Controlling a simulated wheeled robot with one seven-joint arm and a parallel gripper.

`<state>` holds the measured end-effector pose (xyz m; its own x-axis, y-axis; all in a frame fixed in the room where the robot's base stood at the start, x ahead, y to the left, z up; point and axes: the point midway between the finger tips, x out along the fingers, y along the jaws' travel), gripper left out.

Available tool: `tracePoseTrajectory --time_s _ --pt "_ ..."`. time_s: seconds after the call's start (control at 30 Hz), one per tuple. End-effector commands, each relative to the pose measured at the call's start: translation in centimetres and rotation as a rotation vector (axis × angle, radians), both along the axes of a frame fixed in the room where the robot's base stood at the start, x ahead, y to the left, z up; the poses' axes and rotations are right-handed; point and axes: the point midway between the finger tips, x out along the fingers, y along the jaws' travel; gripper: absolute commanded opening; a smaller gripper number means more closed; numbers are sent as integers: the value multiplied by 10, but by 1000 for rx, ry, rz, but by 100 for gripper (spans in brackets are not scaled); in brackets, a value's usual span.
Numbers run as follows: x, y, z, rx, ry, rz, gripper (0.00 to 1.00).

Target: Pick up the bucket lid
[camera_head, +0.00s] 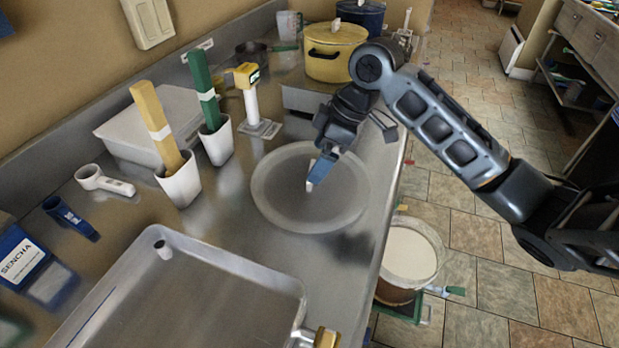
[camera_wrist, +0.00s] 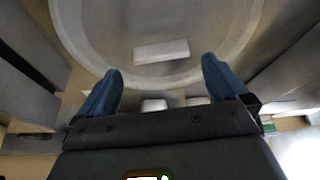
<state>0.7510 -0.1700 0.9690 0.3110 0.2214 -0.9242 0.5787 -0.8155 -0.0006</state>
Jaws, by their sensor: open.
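The bucket lid (camera_head: 287,205) is a round, translucent grey disc lying flat on the steel counter, with a raised rim. A small white bar stands out near its middle. In the wrist view, the lid (camera_wrist: 100,35) fills the upper middle, with the white bar (camera_wrist: 161,51) lying across it. My gripper (camera_head: 323,170) is over the lid, pointing down, its blue fingertips close to the bar. In the wrist view my gripper (camera_wrist: 160,78) is open and empty, one blue finger on each side. The bar appears just beyond the fingertips; whether they touch the lid is unclear.
An uncovered bucket (camera_head: 408,250) with pale contents stands low beside the counter's right edge. A steel sink or tray (camera_head: 200,290) lies in front. White cups (camera_head: 180,183) with tall handles stand left, and a yellow pot (camera_head: 334,52) stands behind.

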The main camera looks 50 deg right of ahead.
Motion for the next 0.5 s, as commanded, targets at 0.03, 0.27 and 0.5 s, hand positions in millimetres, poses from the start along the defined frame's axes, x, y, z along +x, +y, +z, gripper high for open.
tracePoseTrajectory --time_s 0.03,0.27,0.5 --pt "1 1 -5 1 3 -2 100" --pt "9 8 -33 0 2 -1 100" --pt "11 10 -37 1 -1 0 100"
